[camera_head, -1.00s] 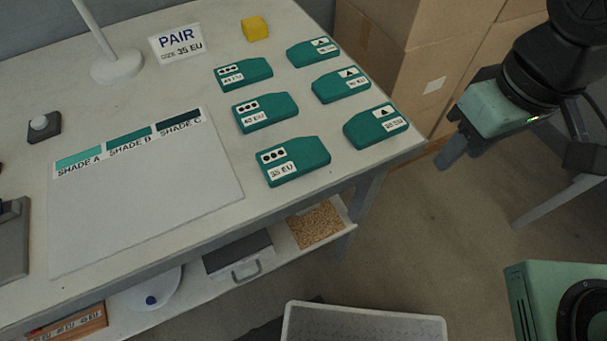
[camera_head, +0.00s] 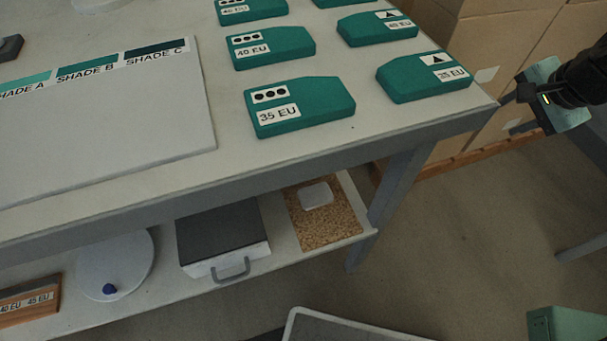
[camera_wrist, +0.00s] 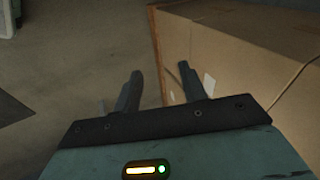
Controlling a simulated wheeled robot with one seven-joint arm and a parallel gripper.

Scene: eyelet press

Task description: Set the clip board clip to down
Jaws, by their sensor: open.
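My gripper (camera_wrist: 159,72) is open and empty, its two dark fingers apart over the floor beside a cardboard box in the wrist view. In the head view my gripper (camera_head: 524,92) is at the right, off the table's right corner. I cannot make out a clip board or its clip for certain. On the lower shelf lies a speckled brown panel (camera_head: 330,228) with a small white block (camera_head: 317,195) on it; I cannot tell whether this is the clip board.
The table (camera_head: 220,180) carries several teal blocks (camera_head: 300,105) and a shade card (camera_head: 110,125). The lower shelf holds a dark-topped box with a handle (camera_head: 222,235), a white disc (camera_head: 115,265) and a wooden block (camera_head: 30,300). Cardboard boxes (camera_head: 460,40) stand behind.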

